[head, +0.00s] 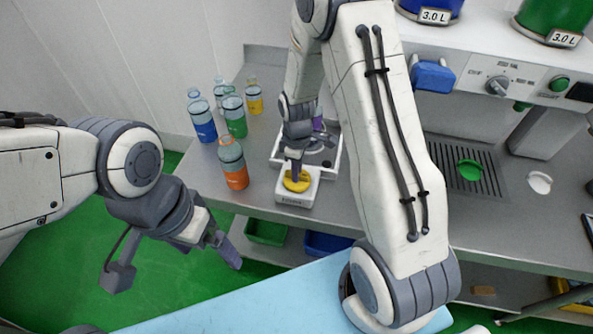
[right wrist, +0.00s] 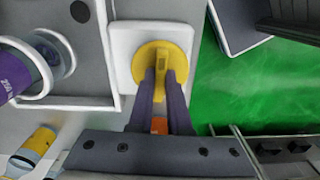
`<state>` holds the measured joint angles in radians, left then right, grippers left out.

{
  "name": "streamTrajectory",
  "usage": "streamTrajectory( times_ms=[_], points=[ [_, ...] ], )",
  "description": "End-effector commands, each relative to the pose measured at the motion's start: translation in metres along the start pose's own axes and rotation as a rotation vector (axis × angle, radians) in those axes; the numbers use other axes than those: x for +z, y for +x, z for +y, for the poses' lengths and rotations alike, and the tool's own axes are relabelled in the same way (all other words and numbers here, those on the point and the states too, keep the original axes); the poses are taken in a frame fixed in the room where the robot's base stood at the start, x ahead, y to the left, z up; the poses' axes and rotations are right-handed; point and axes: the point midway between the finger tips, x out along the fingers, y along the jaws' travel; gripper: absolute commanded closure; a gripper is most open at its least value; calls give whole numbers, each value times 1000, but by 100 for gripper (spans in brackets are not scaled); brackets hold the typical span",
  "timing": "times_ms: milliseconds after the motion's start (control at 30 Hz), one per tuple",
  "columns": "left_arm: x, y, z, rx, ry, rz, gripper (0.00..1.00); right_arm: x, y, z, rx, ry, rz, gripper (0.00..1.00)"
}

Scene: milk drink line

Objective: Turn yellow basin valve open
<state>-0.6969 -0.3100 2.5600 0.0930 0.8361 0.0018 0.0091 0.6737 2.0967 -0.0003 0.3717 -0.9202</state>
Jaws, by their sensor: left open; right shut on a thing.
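The yellow valve knob (head: 297,184) sits on a white square base (head: 296,199) at the front edge of the grey counter. In the right wrist view, the round yellow knob (right wrist: 150,52) has a raised bar across its middle. My right gripper (head: 296,160) comes down onto it from above; in the right wrist view its purple fingers (right wrist: 163,85) are shut on the bar from both sides. Its fingertips hide part of the knob. My left gripper (head: 228,251) is open and empty, in front of the counter at lower left, away from the valve.
A white-framed basin (head: 277,153) lies right behind the valve. An orange bottle (head: 233,165) stands left of it, with blue (head: 203,122), green (head: 236,122) and yellow (head: 254,101) bottles further back. A dispenser (head: 497,86) stands at the right. A green bin (head: 266,231) sits below the counter.

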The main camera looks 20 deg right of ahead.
Motion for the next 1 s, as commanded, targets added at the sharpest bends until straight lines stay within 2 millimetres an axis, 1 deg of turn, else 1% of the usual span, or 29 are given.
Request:
streamTrajectory(
  times_ms=[300, 733, 767, 800, 833, 1000],
  points=[
    [0, 0, 0, 0, 0, 0, 0, -1, -1, 1, 3, -75, 2, 100],
    [0, 0, 0, 0, 0, 0, 0, -1, -1, 1, 3, -83, 2, 100],
    [0, 0, 0, 0, 0, 0, 0, -1, -1, 1, 3, -83, 2, 72],
    [0, 0, 0, 0, 0, 0, 0, -1, -1, 1, 3, -83, 2, 57],
    [0, 0, 0, 0, 0, 0, 0, -1, -1, 1, 3, -83, 2, 54],
    [0, 0, 0, 0, 0, 0, 0, 0, -1, 0, 2, -82, 1, 54]
  ],
)
